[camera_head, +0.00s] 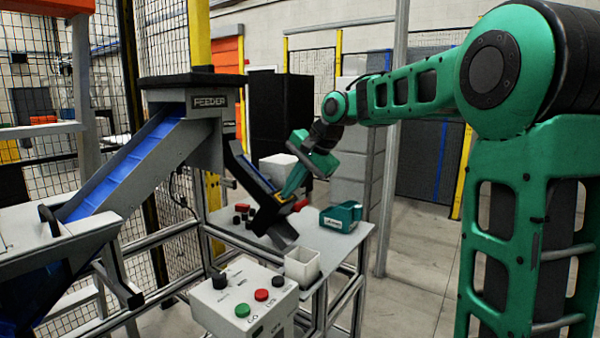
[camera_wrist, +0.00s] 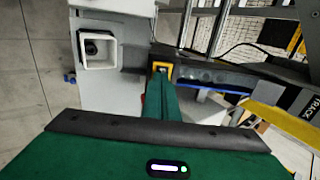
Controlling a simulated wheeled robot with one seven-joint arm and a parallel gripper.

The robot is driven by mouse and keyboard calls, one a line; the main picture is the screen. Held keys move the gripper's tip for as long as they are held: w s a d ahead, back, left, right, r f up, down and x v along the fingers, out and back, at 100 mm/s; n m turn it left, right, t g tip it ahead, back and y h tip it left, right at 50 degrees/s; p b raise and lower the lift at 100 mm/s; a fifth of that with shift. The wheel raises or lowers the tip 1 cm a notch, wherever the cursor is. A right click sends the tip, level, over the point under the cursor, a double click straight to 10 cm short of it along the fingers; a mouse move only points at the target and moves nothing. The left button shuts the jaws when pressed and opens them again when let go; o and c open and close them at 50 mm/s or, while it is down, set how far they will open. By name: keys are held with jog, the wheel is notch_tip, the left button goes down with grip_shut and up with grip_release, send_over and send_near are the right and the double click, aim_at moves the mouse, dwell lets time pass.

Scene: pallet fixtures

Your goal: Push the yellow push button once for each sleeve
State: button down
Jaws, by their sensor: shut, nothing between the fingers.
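My gripper (camera_head: 284,193) is shut and empty, pointing down at the lower part of the dark sloped track (camera_head: 262,182). A yellow square-framed piece, apparently the push button (camera_wrist: 161,67), is right at my fingertips (camera_wrist: 161,80) in the wrist view. The fingers partly cover it, and I cannot tell whether they touch it or it is pressed. Several dark round shapes, possibly sleeves (camera_wrist: 205,77), lie in a row along the track beside it. A white square cup (camera_wrist: 82,48) holds one dark round piece; the cup also shows in the head view (camera_head: 302,267).
Small black and red pieces (camera_head: 241,215) lie on the grey table (camera_head: 335,240) left of the track. A green box-shaped device (camera_head: 341,216) stands to the right. A control box (camera_head: 240,300) with red and green buttons is in front. The feeder (camera_head: 205,102) rises at left.

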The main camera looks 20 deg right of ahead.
jog(key=v, duration=1.4)
dwell(0.9)
jog(key=v, duration=0.4)
jog(key=shift+r, duration=0.45)
jog(key=shift+w+f, duration=0.1)
jog(key=x, duration=1.3)
jog(key=shift+f, duration=0.35)
jog(key=shift+w+a, duration=0.1)
jog(key=shift+w, duration=0.05)
